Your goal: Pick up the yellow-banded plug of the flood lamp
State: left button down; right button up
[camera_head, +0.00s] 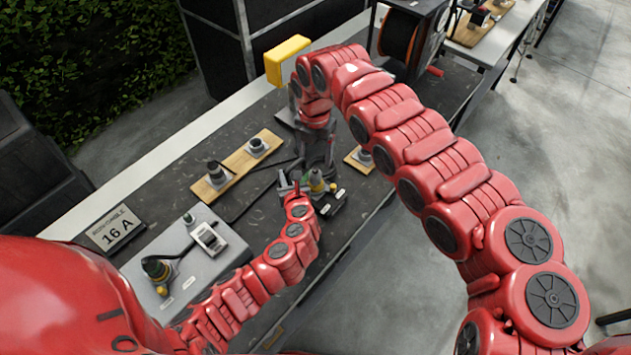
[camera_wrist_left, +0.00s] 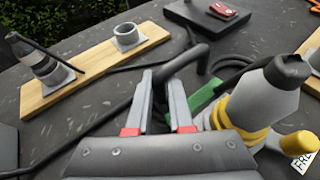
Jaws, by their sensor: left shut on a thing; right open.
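A grey plug with a yellow band and black cable end (camera_wrist_left: 262,92) stands right of my left fingers in the left wrist view. In the head view it is the small yellow-banded plug (camera_head: 317,183). My left gripper (camera_wrist_left: 163,105) is shut on a black bent cable (camera_wrist_left: 188,60), though what sits deep between the fingers is partly hidden. In the head view my left gripper (camera_head: 289,184) is just left of the plug. My right gripper (camera_head: 318,155) is open and points down just behind the plug; its fingertips are hard to make out.
A wooden board (camera_head: 238,167) with sockets lies to the left. A grey panel (camera_head: 190,289) carries another yellow-banded connector (camera_head: 157,268). A "16 A" sign (camera_head: 115,229) stands beside it. A yellow box-shaped thing (camera_head: 287,61) and a cable reel (camera_head: 400,35) are at the back.

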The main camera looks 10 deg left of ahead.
aim_at(315, 169)
notch_tip(315, 169, down, 9)
jog(key=shift+f, duration=0.1)
jog(key=shift+w+f, duration=0.15)
jog(key=shift+f, duration=0.1)
jog(key=shift+c, duration=0.3)
grip_shut()
